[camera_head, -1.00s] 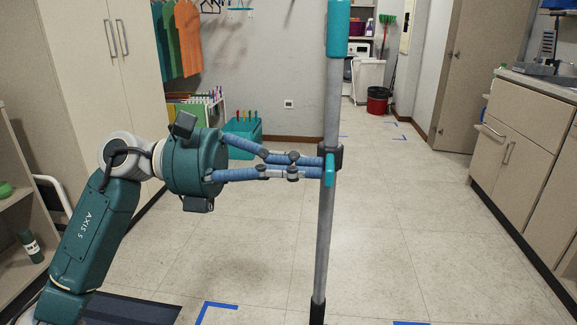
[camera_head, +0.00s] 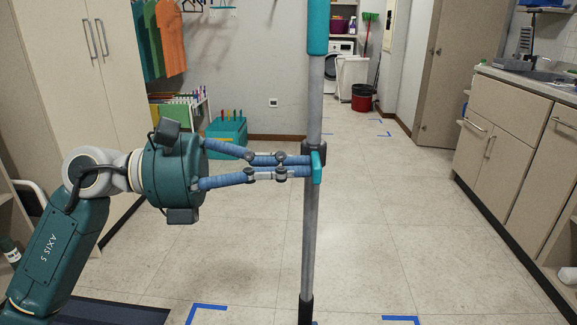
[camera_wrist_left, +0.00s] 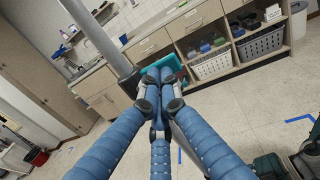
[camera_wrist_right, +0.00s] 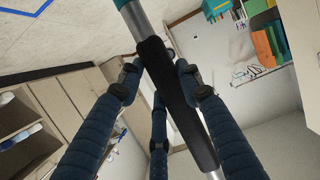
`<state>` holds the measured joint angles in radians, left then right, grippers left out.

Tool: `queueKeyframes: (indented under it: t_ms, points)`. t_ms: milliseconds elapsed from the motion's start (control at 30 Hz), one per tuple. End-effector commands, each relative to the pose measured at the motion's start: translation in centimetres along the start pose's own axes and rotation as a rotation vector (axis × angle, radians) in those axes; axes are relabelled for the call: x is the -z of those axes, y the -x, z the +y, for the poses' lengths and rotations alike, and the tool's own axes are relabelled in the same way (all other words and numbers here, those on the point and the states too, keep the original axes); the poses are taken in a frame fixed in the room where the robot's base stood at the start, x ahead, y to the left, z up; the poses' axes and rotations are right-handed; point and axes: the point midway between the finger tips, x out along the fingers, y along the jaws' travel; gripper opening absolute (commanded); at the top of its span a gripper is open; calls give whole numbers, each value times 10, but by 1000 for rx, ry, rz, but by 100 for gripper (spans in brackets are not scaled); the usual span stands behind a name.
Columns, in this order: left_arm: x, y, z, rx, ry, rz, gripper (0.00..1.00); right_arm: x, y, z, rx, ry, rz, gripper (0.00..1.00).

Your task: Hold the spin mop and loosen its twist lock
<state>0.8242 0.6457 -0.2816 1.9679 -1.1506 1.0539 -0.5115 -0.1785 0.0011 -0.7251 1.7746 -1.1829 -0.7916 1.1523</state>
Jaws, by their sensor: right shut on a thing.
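The spin mop's grey pole (camera_head: 310,220) stands nearly upright in the head view, with a teal grip (camera_head: 318,28) at its top. A dark collar with a teal twist lock lever (camera_head: 317,168) sits on the pole. My left gripper (camera_head: 308,166) has its blue fingers close together at this lever. In the left wrist view they hide part of the teal lever (camera_wrist_left: 172,66), so their hold is unclear. My right gripper (camera_wrist_right: 158,72) is shut on the pole's black sleeve (camera_wrist_right: 172,90) in the right wrist view; it is out of the head view.
Beige cabinets (camera_head: 500,140) line the right side and a tall beige wardrobe (camera_head: 85,80) stands at the left. A teal box (camera_head: 226,132) and a red bucket (camera_head: 362,98) are further back. The tiled floor (camera_head: 390,230) around the pole is clear.

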Motion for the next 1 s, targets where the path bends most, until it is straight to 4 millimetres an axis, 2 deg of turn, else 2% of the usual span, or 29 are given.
queueKeyframes:
  t_ms: [233,1000]
  points:
    - [0,-7,-8,-114,-5,-1,0,0,0,0,-1,3,0,0]
    - [-1,-45,-15,-114,-3,-5,0,0,0,0,0,3,0,0]
